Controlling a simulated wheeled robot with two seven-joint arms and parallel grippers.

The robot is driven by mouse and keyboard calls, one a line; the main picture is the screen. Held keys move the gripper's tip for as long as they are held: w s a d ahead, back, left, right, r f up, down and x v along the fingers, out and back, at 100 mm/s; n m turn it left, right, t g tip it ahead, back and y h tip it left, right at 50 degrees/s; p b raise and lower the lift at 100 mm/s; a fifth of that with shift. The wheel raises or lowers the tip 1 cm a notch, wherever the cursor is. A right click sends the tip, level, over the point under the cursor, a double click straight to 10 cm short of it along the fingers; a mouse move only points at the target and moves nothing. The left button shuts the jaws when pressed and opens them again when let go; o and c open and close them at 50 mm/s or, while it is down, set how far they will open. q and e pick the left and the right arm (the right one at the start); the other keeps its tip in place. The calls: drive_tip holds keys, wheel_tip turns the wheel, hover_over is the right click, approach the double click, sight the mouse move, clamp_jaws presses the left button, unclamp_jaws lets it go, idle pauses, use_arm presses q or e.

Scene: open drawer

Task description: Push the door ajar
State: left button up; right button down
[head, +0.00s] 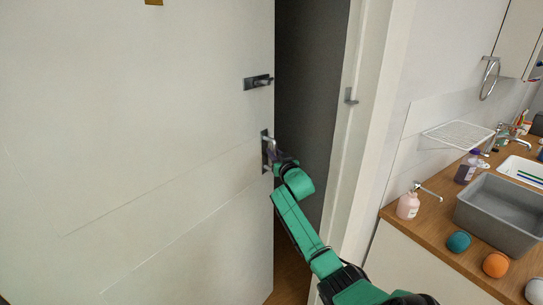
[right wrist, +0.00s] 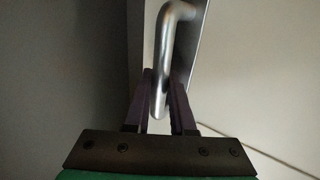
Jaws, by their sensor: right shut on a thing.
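The white door (head: 140,150) fills the left of the head view and stands ajar, with a dark gap beside its right edge. A metal door handle (head: 269,145) sits on a plate near that edge. My right gripper (head: 274,160) is at the handle. In the right wrist view the silver handle (right wrist: 175,50) comes down between the two fingers of my right gripper (right wrist: 160,92), which are shut on it. A latch (head: 258,82) is on the door above the handle. My left gripper is not in view.
The door frame (head: 362,130) with a strike piece (head: 350,96) stands right of the gap. Further right is a wooden counter (head: 425,225) with a grey basin (head: 500,215), a pink soap bottle (head: 408,206), a teal ball (head: 458,242) and an orange ball (head: 495,264).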

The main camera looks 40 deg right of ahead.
drive_tip(key=shift+s, duration=0.2)
drive_tip(key=c, duration=1)
unclamp_jaws()
drive_tip(key=shift+o, duration=1.2)
drive_tip(key=shift+w, duration=0.25)
drive_tip(key=b+v, duration=0.1)
drive_tip(key=v, duration=1.3)
drive_tip(key=shift+s, duration=0.3)
drive_tip(key=shift+f, duration=0.1)
